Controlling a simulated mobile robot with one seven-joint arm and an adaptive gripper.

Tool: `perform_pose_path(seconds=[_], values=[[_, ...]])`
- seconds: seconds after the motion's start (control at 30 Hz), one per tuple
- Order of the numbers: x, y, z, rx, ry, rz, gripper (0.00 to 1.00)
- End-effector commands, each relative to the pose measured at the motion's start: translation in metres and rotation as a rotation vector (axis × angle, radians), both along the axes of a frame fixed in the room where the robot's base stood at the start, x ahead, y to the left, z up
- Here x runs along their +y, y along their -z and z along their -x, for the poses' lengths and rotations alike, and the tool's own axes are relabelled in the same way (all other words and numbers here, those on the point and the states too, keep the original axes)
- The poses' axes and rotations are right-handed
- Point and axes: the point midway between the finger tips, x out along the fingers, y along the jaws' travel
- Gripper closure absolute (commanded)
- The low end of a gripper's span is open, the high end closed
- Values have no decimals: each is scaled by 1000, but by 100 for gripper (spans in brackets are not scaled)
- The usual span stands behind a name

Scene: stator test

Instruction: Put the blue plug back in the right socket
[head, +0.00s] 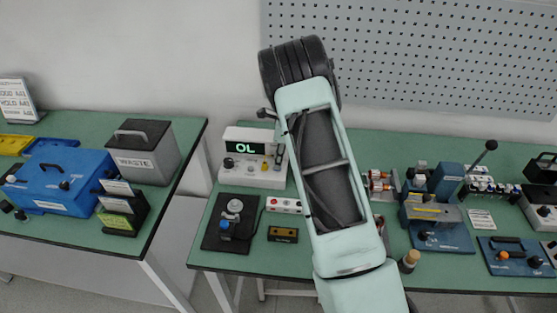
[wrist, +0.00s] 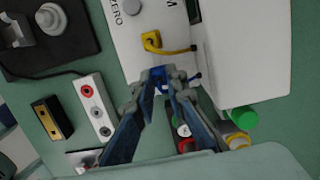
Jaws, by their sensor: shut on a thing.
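The blue plug (wrist: 158,75) is between my fingertips in the wrist view, at the lower edge of the white meter's face. My gripper (wrist: 161,84) is shut on it. The fingers hide part of the plug, and I cannot tell whether it is seated in a socket. A yellow plug (wrist: 151,41) with a short yellow lead sits on the meter just above. In the head view the meter (head: 238,174) shows "OL" on its display (head: 246,149). My gripper (head: 278,160) is at its right side there, and the blue plug is not clear in that view.
A white strip with red and black sockets (wrist: 93,105) and a black-and-yellow block (wrist: 51,118) lie nearby. Green (wrist: 243,118) and red pieces are close to the fingers. A black fixture (head: 226,240) stands front left; blue fixtures (head: 440,238) stand right.

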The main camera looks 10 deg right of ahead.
Motion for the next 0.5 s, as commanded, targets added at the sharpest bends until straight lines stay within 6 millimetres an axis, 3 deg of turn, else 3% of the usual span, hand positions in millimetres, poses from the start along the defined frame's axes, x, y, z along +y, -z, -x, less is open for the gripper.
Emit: perform_pose_path(seconds=[0.23,0.27,0.3,0.43,0.5], values=[[0,2,0,0,0,0,100],[0,2,0,0,0,0,87],[0,2,0,0,0,0,82],[0,2,0,0,0,0,68],[0,2,0,0,0,0,67]])
